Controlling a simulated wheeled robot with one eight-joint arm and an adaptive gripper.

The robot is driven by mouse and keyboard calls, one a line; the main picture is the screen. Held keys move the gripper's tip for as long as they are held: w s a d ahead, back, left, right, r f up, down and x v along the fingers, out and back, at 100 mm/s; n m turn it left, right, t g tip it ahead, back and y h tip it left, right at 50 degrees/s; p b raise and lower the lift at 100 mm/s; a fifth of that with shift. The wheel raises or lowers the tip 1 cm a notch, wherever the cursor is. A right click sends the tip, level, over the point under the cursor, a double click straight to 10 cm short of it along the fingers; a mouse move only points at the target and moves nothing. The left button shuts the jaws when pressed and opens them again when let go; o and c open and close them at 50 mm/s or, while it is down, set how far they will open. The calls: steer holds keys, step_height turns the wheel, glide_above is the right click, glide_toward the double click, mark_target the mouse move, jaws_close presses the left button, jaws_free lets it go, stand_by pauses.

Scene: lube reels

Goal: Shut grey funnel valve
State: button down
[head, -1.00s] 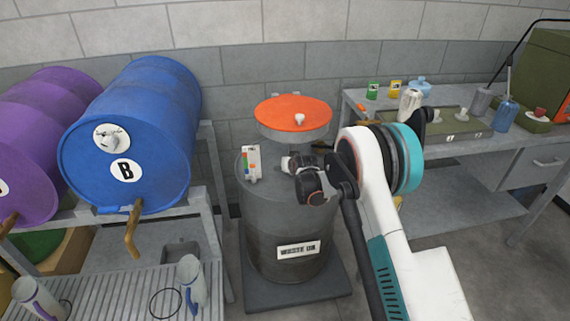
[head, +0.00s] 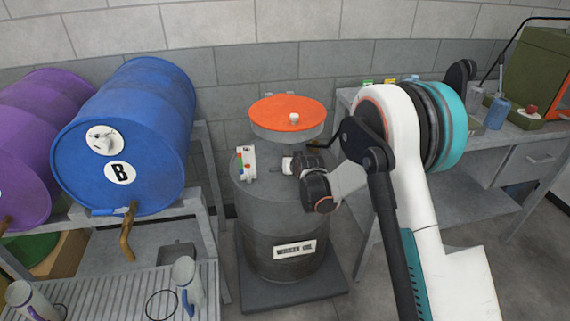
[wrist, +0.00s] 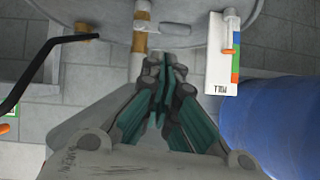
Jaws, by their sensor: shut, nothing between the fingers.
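The grey funnel (head: 275,133), with an orange lid (head: 288,112), stands above the dark grey waste oil drum (head: 275,235). Its neck is largely hidden behind my wrist in the head view. In the wrist view, a pale pipe with a tan band (wrist: 140,42) runs down beside my fingertips; I cannot tell whether they touch it. A black bent rod (wrist: 45,62) shows at left; I cannot tell whether it is the valve's handle. My gripper (wrist: 163,68) is shut and empty beside the pipe. Its fingers cannot be made out in the head view.
A white test box with coloured marks (head: 246,162) stands on the drum top, left of my wrist. A blue drum (head: 130,135) and purple drum (head: 20,150) lie on a rack at left. A grey workbench (head: 505,155) stands at right behind my arm.

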steer(key=shift+v, duration=1.15)
steer(key=s+d+r+m+g+h, duration=0.1)
steer(key=s+d+r, duration=0.6)
steer(key=s+r, duration=0.15)
steer(key=s+d+r+h, duration=0.1)
steer(key=s+d+r, duration=0.65)
steer(key=r, duration=0.25)
steer(key=s+d+g, duration=0.1)
steer(key=s+d, duration=0.2)
steer(key=s, duration=0.7)
steer(key=s+d+m+h, duration=0.1)
steer(key=s+d, duration=0.3)
steer(key=s, duration=0.6)
steer(key=s+d+g, duration=0.1)
steer(key=s+d, duration=0.2)
steer(key=s, duration=0.7)
steer(key=shift+d+f+g+h, duration=0.25)
steer(key=shift+f+g+h, duration=0.05)
steer(key=shift+h, duration=0.1)
